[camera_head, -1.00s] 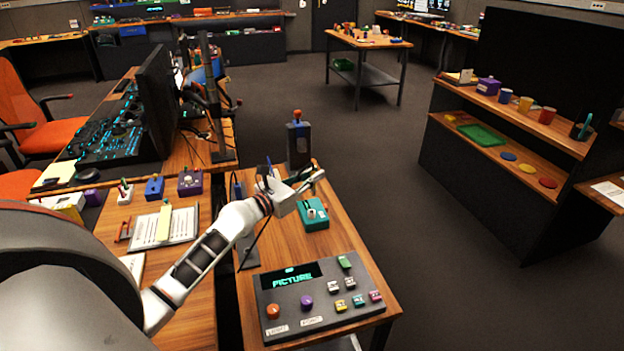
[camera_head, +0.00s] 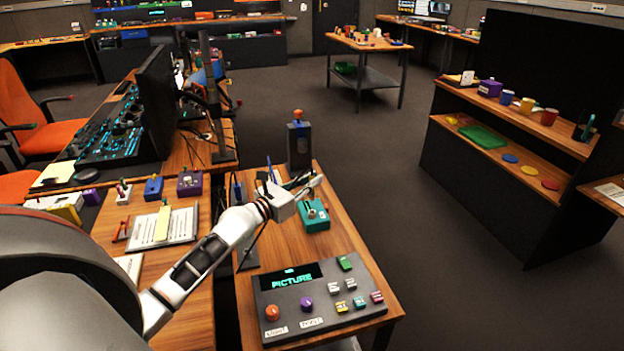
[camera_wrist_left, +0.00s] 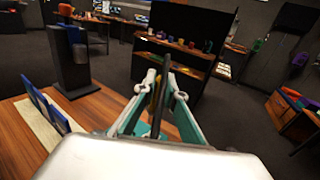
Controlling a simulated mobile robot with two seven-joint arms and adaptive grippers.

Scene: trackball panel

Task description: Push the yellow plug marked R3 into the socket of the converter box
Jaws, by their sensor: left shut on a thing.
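My left gripper (camera_head: 314,184) reaches in over the right-hand desk, above and beside a teal box (camera_head: 314,216) with a pale knob or fitting on top. In the left wrist view its fingers (camera_wrist_left: 160,98) are close together around a thin, dark and yellowish piece, which looks like the yellow plug (camera_wrist_left: 156,96). Its R3 mark cannot be read. The teal box shows partly behind the fingers in that view. I cannot tell for sure that it is the converter box, and its socket is not clear. My right gripper is not in view.
A tall dark box (camera_head: 299,146) with an orange-red knob stands behind the gripper. A grey control panel (camera_head: 320,300) with buttons lies at the desk's front. Blue upright pieces (camera_wrist_left: 48,108) stand in a holder at left in the wrist view. Bare wood (camera_head: 275,242) lies between.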

